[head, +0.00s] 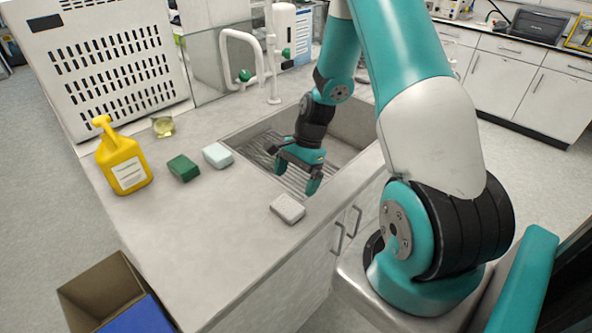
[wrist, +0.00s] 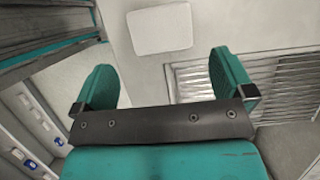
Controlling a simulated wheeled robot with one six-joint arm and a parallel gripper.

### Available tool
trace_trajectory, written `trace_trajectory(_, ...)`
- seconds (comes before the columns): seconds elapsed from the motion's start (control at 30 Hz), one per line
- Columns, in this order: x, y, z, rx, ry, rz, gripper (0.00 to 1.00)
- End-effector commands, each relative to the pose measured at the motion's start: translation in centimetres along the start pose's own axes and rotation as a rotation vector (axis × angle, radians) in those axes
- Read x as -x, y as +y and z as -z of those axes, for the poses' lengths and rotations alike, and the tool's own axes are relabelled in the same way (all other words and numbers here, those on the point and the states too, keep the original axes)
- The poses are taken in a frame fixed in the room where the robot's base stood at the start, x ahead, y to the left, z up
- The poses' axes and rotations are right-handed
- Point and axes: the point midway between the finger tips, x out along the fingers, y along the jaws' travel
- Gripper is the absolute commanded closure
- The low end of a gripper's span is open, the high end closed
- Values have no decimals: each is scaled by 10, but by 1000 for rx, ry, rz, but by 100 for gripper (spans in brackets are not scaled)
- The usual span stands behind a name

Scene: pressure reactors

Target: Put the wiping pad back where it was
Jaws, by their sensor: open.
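A whitish-grey pad (head: 288,208), which looks like the wiping pad, lies flat on the counter near its front edge, left of the sink. It also shows in the wrist view (wrist: 160,29), at the top, beyond my fingertips and roughly centred between them. My gripper (head: 298,177) is open and empty. It hangs over the near left part of the sink, behind and slightly right of the pad in the head view, apart from it. Both teal fingers (wrist: 164,82) show in the wrist view with a wide gap between them.
A dark green sponge (head: 183,168) and a pale blue-white block (head: 217,155) lie further back left. The sink (head: 352,127) has a ribbed floor. Counter left of the pad is clear. An open box (head: 92,287) stands below.

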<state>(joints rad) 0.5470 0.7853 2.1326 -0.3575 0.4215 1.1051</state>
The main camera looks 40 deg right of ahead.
Motion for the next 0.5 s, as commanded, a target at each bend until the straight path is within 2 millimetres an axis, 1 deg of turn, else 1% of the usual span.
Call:
trace_trajectory(0.03,10,-1,1,1,3,5,0)
trace_trajectory(0.1,21,-1,1,0,2,4,0)
trace_trajectory(0.23,35,-1,0,2,0,2,0)
trace_trajectory(0.27,38,-1,-1,7,0,1,0)
trace_trajectory(0.33,45,-3,-11,54,4,0,0)
trace_trajectory(0.37,49,-4,-19,95,7,1,0)
trace_trajectory(0.43,61,-7,-49,244,18,-2,0)
trace_trajectory(0.47,67,-7,-66,331,23,-3,0)
trace_trajectory(0.5,76,-6,-92,467,31,-5,0)
